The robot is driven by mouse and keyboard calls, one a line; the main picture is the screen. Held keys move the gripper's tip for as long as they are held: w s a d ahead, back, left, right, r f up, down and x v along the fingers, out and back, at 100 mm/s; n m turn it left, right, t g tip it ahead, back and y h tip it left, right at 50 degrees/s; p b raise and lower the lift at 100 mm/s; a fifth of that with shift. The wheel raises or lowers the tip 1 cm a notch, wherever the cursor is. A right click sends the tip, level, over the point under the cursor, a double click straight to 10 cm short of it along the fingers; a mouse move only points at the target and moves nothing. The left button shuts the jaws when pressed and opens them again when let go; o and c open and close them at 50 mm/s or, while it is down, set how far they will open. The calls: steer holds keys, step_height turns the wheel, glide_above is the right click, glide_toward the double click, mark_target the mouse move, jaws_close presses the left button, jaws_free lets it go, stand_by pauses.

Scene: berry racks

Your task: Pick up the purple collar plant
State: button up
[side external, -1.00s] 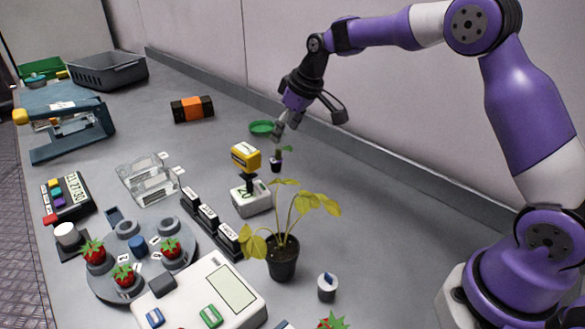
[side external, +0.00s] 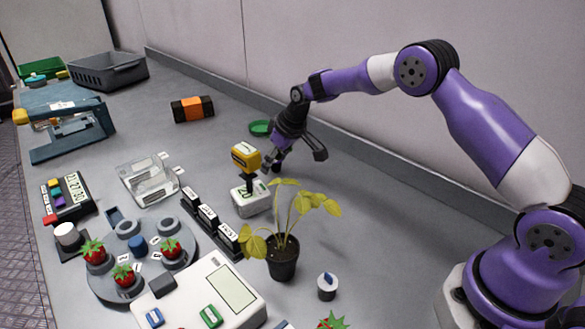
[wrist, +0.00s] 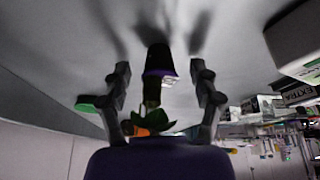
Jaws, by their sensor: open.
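The purple collar plant is a small dark pot with a purple band (wrist: 160,73) and green leaves (wrist: 153,122). In the wrist view it appears between the two fingers of my gripper (wrist: 160,80), with a visible gap on each side. The fingers are open and not closed on it. In the side view my gripper (side external: 272,163) is low over the bench, right of the yellow-headed device (side external: 245,156), and mostly hides the small plant.
The yellow-headed device on its white base (side external: 252,200) stands close to the left of my gripper. A larger yellow-leaved potted plant (side external: 283,265) stands in front. A green dish (side external: 260,128) lies behind. The bench to the right is clear.

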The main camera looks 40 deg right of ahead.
steer(key=c, duration=1.1)
steer(key=shift+o, duration=0.2)
